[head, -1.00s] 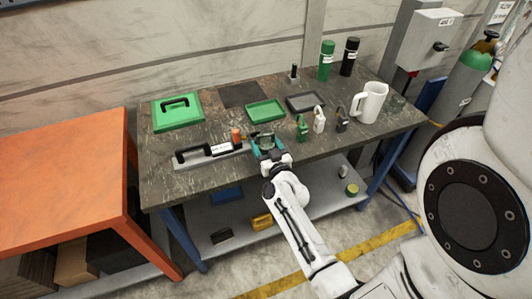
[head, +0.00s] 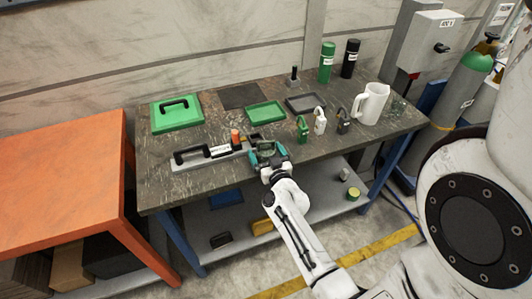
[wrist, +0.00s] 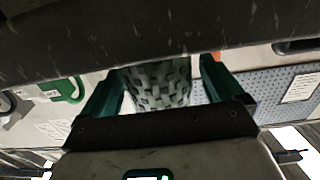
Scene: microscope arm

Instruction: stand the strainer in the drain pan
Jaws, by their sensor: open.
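The strainer, a grey cylinder (wrist: 158,86) with rows of small rectangular openings, shows between the teal fingers in the wrist view. My gripper (wrist: 160,88) is open, with one finger on each side of it; contact is not clear. In the head view my gripper (head: 267,152) is low at the near edge of the workbench and hides most of the strainer. Two shallow trays lie farther back on the bench, a green one (head: 266,115) and a dark grey one (head: 304,104). I cannot tell which is the drain pan.
Green (head: 303,129), white (head: 320,121) and dark (head: 343,122) padlocks stand right of my gripper. A black-handled tool (head: 205,154) and an orange-topped cylinder (head: 236,138) are left. A white jug (head: 371,103) stands right, and a green lidded box (head: 177,112) back left.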

